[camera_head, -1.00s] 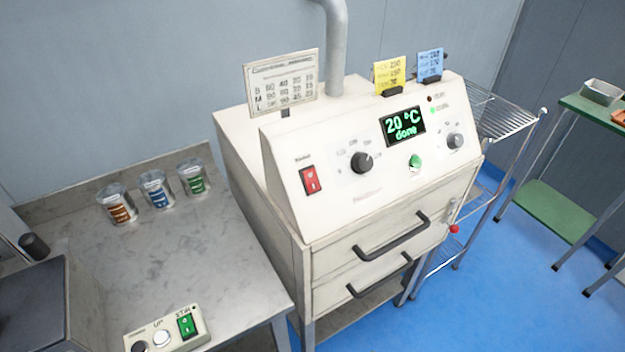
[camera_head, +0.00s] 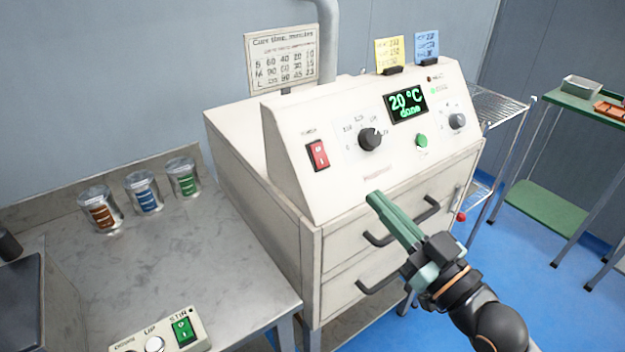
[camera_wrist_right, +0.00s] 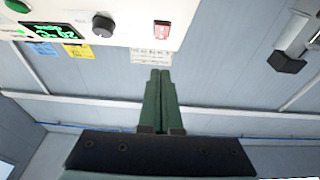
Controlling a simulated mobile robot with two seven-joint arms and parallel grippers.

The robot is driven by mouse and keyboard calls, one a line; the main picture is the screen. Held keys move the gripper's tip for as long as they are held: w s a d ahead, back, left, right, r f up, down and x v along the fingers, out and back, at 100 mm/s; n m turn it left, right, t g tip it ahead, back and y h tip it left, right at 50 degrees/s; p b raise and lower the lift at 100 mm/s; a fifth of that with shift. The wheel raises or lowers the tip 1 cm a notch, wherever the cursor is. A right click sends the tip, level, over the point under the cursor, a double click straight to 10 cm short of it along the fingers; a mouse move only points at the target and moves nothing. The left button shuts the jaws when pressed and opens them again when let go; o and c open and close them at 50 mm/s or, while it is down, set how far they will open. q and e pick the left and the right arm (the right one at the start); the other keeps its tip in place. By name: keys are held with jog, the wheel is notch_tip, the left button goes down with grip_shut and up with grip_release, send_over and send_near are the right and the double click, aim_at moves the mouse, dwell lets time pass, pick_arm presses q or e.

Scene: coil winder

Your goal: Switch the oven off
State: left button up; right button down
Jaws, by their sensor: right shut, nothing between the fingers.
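The oven (camera_head: 345,190) is a cream cabinet with a sloped control panel. Its red rocker power switch (camera_head: 317,154) is at the panel's left; it also shows in the right wrist view (camera_wrist_right: 161,34). The display (camera_head: 408,104) reads "20 °C done" in green. A black knob (camera_head: 370,139) is right of the switch, then a green button (camera_head: 421,140) and a smaller grey knob (camera_head: 457,121). My right gripper (camera_head: 376,198), with green fingers, is shut and empty in front of the panel's lower edge, below and right of the switch, apart from it. My left gripper is not in view.
Two drawer handles (camera_head: 402,222) stick out below the panel, near my right arm. The steel bench (camera_head: 190,255) at left holds three jars (camera_head: 143,192) and a control box with a green switch (camera_head: 183,331). A wire rack (camera_head: 497,105) stands at right.

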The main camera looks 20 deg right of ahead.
aim_at(320, 155)
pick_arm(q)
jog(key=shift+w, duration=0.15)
pick_arm(e)
jog(key=shift+s+a+r+y, duration=0.15)
jog(key=shift+r+y, duration=0.15)
jog(key=shift+r, duration=0.2)
jog(key=b+x, duration=0.1)
jog(key=x, duration=0.3)
jog(key=f+b+x, duration=0.1)
jog(key=x, duration=0.3)
jog(key=f+b+x, duration=0.1)
jog(key=x, duration=0.3)
jog(key=shift+w, duration=0.3)
jog(key=shift+w+a+f+b, duration=0.1)
jog(key=shift+w+f+b, duration=0.05)
jog(key=shift+w+b, duration=0.2)
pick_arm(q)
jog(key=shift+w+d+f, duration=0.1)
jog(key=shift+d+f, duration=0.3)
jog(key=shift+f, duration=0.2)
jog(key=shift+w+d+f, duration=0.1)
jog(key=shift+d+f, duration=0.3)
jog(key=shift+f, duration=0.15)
